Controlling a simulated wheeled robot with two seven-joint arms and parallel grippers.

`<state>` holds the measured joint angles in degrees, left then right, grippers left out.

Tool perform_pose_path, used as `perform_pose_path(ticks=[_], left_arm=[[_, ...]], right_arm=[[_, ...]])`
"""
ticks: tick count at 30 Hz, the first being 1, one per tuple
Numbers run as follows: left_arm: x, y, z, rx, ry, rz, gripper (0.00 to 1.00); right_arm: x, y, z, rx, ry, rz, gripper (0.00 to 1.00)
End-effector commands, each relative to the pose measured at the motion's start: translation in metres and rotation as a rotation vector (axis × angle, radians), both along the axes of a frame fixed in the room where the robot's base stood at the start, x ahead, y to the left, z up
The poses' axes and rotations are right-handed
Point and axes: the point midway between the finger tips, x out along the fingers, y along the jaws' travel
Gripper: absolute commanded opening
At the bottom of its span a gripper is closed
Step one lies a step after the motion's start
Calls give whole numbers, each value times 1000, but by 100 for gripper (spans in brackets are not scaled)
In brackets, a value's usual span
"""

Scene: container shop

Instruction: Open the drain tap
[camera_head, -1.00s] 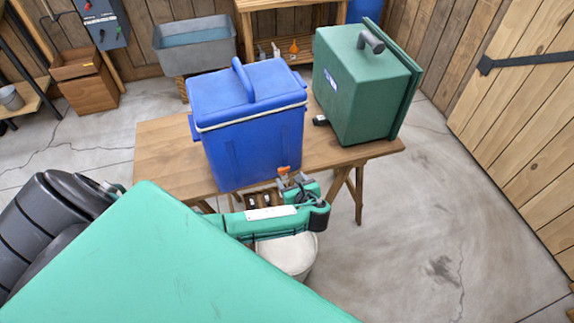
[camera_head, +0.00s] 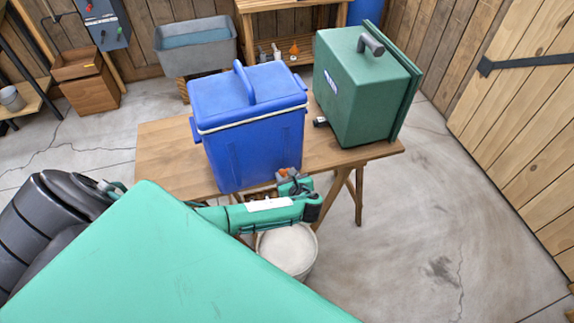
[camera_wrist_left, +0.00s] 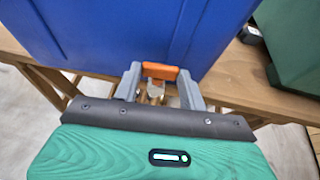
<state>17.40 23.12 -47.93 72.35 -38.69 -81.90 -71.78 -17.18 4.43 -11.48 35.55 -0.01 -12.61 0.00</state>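The blue cooler (camera_head: 250,140) stands on the wooden table with its lid down. Its drain tap has an orange handle (camera_wrist_left: 160,71) low on the near side, at the table's front edge; only a bit of orange shows in the head view (camera_head: 282,172). My left gripper (camera_wrist_left: 160,78) is at the tap, with its grey fingers apart, one on each side of the orange handle. I see no clear sign of a firm grip. The tap's lower part is partly hidden between the fingers. My right gripper is not in view.
A pale bucket (camera_head: 288,250) stands on the floor below the tap, partly behind my left arm. A green cooler (camera_head: 362,90) with a dark tap (camera_head: 320,122) stands right of the blue one on the table (camera_head: 165,160). The floor on the right is clear.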

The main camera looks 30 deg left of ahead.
Motion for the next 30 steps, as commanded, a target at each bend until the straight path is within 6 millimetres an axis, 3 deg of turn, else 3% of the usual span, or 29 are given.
perform_pose_path(ticks=[13, 30], left_arm=[[4, -3, 0, -2, -1, 122, 19], [17, -6, -2, 0, 1, 619, 19]], right_arm=[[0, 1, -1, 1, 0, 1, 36], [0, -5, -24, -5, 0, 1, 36]])
